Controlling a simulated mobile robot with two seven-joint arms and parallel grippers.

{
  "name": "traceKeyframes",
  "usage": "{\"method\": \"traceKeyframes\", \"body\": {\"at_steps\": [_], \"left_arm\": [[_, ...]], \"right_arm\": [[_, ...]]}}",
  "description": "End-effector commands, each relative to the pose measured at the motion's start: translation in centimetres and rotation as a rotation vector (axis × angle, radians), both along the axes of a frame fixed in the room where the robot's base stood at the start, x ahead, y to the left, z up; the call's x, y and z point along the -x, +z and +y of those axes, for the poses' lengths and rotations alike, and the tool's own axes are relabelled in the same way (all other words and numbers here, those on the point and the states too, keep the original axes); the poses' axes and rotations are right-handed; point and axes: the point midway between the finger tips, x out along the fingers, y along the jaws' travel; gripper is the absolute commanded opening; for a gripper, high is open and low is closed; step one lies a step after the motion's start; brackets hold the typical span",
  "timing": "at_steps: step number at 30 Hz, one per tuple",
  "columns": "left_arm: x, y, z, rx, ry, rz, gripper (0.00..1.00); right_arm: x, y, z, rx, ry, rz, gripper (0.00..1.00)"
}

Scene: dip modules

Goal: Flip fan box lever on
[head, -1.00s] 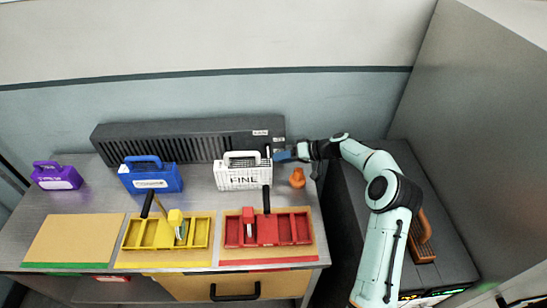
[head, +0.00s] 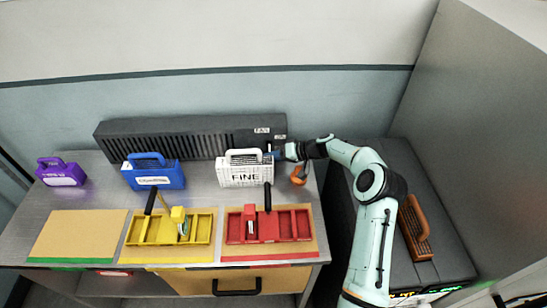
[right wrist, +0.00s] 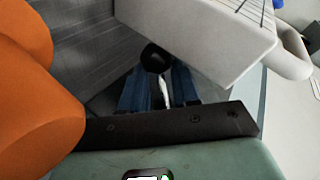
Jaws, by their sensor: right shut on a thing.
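The fan box is the long dark grey ribbed box (head: 190,132) along the back of the bench; its ribbed face also shows in the right wrist view (right wrist: 85,45). Its lever, a black round knob (right wrist: 156,58) on a pale stem, is between the blue fingers of my right gripper (right wrist: 160,92). The gripper is shut on the lever. In the head view my right gripper (head: 279,153) is at the box's right end, just right of the white FINE case, and the lever is hard to make out. My left gripper is not in view.
The white FINE case (head: 245,175) stands close left of my gripper; an orange object (head: 298,175) is close by. Blue (head: 153,177) and purple (head: 61,176) cases stand farther left. Yellow (head: 150,230) and red (head: 295,222) divided trays lie in front.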

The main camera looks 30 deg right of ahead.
Motion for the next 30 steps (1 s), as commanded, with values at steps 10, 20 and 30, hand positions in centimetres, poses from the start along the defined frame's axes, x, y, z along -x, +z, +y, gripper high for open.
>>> {"method": "traceKeyframes", "body": {"at_steps": [10,20,30], "left_arm": [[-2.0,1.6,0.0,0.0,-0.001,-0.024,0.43],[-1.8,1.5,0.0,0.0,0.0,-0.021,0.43],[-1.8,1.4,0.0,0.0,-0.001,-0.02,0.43]], "right_arm": [[0.1,2.0,0.2,-0.172,0.004,0.279,0.0],[0.5,2.3,0.4,-0.251,0.007,0.42,0.0],[0.6,2.1,0.4,-0.253,0.009,0.425,0.32]]}}
